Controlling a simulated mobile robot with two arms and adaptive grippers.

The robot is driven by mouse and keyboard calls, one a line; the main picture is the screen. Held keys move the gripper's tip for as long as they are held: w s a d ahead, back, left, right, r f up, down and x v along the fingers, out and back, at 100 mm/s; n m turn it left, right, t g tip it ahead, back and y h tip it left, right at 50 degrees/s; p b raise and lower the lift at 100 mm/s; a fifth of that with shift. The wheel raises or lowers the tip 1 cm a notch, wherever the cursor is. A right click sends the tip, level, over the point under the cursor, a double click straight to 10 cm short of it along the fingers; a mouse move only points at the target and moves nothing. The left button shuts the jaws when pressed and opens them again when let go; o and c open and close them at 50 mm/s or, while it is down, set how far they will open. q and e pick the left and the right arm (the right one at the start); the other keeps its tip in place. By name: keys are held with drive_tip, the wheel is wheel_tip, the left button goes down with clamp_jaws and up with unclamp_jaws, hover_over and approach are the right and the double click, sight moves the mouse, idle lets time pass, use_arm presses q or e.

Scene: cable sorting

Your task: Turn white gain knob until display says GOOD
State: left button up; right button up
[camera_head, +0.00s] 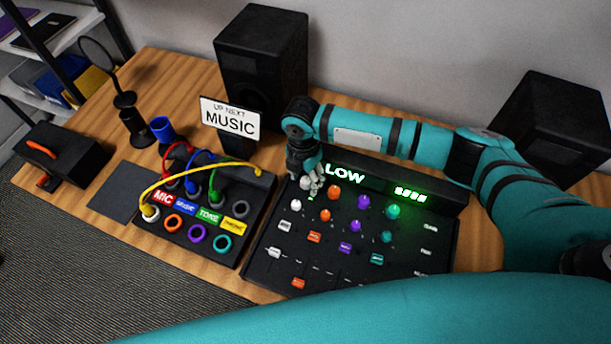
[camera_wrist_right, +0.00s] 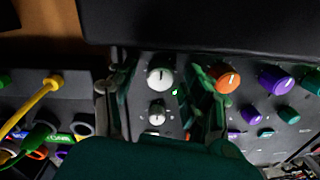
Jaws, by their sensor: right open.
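The mixer (camera_head: 265,255) lies on the desk, and its display (camera_head: 344,174) reads LOW in green letters. My right gripper (camera_head: 311,184) is at the mixer's top left corner, pointing down over the white knobs. In the right wrist view, the larger white gain knob (camera_wrist_right: 160,79) sits between the two spread fingers, with a gap on both sides. A smaller white knob (camera_wrist_right: 157,112) is below it, and a green light (camera_wrist_right: 175,91) glows beside them. In the head view the gripper largely covers the gain knob. My left gripper is out of view.
An orange knob (camera_wrist_right: 224,77) is close to the right finger. A patch box (camera_head: 255,205) with coloured cables stands left of the mixer. A MUSIC sign (camera_head: 230,119) and a black speaker (camera_head: 262,60) are behind; another speaker (camera_head: 552,120) is at the right.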

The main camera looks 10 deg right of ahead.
drive_tip(key=shift+c, duration=0.2)
clamp_jaws()
drive_tip(key=m+p, duration=0.1)
drive_tip(key=p, duration=0.1)
drive_tip(key=m+p, duration=0.2)
drive_tip(key=shift+s+r, duration=0.1)
drive_tip(key=shift+r, duration=0.25)
drive_tip(key=shift+f+m+p, duration=0.1)
drive_tip(key=shift+m+p, duration=0.25)
drive_tip(key=shift+m, duration=0.15)
drive_tip(key=shift+f+m, duration=0.2)
drive_tip(key=shift+m, duration=0.2)
